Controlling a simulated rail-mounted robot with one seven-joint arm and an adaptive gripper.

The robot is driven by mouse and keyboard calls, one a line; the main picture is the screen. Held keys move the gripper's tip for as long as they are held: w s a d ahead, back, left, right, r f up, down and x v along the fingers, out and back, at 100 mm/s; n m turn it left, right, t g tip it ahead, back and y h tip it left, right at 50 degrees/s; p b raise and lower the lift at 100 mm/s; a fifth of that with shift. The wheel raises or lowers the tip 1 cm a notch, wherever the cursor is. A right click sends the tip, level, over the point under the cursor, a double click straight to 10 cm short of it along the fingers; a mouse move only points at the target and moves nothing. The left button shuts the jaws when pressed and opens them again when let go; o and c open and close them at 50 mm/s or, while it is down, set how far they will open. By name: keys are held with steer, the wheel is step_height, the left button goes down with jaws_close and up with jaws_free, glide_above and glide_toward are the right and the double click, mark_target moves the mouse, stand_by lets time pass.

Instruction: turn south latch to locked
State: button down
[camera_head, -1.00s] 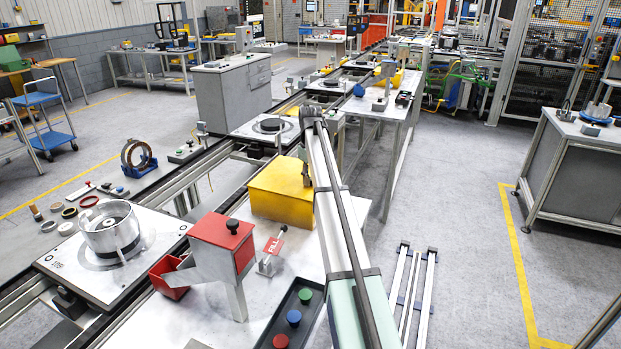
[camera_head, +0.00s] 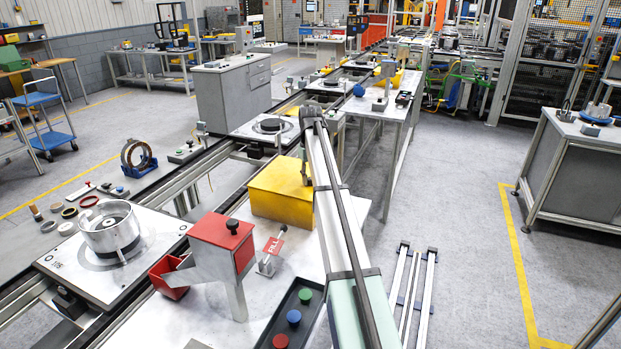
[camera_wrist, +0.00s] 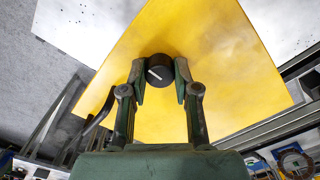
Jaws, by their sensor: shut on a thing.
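A round black knob (camera_wrist: 159,70) with a white pointer line sits on the yellow box (camera_wrist: 205,60) in the wrist view. No label shows to tell whether it is the south latch. The pointer line is slanted, running from upper left to lower right. My gripper (camera_wrist: 159,82) is shut on the knob, with one finger pad on each side. In the head view, the yellow box (camera_head: 275,197) stands on the bench, and a small dark shape at its right edge is partly hidden behind my arm; the knob cannot be made out there.
A red box on a chute (camera_head: 222,240), a FILL sign (camera_head: 273,246) and a button tray (camera_head: 293,317) stand in front of the yellow box. A pallet (camera_head: 75,262) with a metal ring housing (camera_head: 112,230) is on the conveyor at left.

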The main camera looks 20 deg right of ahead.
mark_target(310, 179)
steer(key=shift+s+f, duration=0.1)
steer(key=c, duration=0.8)
jaws_free()
steer(key=shift+c, duration=0.2)
step_height(310, 179, up, 12)
